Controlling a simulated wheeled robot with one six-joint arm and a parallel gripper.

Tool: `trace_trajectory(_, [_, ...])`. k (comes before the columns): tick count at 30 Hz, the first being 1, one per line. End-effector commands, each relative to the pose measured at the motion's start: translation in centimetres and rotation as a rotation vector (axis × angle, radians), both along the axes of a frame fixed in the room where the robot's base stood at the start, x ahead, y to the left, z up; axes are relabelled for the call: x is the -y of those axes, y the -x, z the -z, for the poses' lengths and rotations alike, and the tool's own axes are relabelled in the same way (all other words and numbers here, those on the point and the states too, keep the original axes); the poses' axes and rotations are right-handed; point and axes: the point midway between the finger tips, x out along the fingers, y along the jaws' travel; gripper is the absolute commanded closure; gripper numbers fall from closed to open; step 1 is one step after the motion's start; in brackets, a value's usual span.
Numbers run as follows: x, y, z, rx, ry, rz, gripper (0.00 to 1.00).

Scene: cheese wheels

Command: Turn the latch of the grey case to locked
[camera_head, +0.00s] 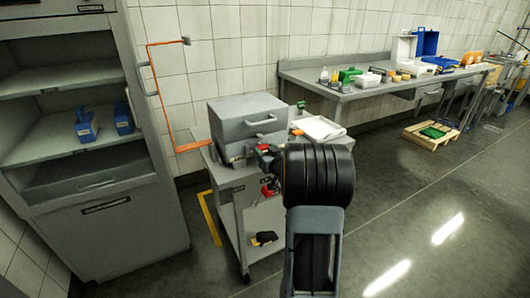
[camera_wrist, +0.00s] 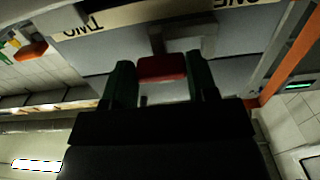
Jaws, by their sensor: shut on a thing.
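The grey case (camera_head: 240,112) sits on a grey cart, with a bar handle on its front face. My gripper (camera_head: 264,150) is at the lower front of the case, and my dark arm hides part of this area. In the wrist view, my gripper (camera_wrist: 162,82) has its two green fingers on either side of a red latch grip (camera_wrist: 162,67) and is shut on it. A grey bracket (camera_wrist: 190,40) rises behind the red grip. The latch's exact angle is hard to read.
The cart (camera_head: 228,178) also carries a white tray (camera_head: 318,128). An orange pipe (camera_head: 160,95) runs on the wall behind. A grey cabinet (camera_head: 100,235) stands at left, and a long bench (camera_head: 345,92) at right. Open floor lies at right.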

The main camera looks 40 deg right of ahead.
Motion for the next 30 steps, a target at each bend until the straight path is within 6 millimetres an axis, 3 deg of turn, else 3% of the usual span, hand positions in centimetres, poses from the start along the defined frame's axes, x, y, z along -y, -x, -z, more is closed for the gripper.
trace_trajectory(11, [-0.03,0.01,-0.15,0.011,-0.087,0.000,0.71])
trace_trajectory(30, [-0.23,-0.01,-0.26,0.087,-0.661,0.001,0.71])
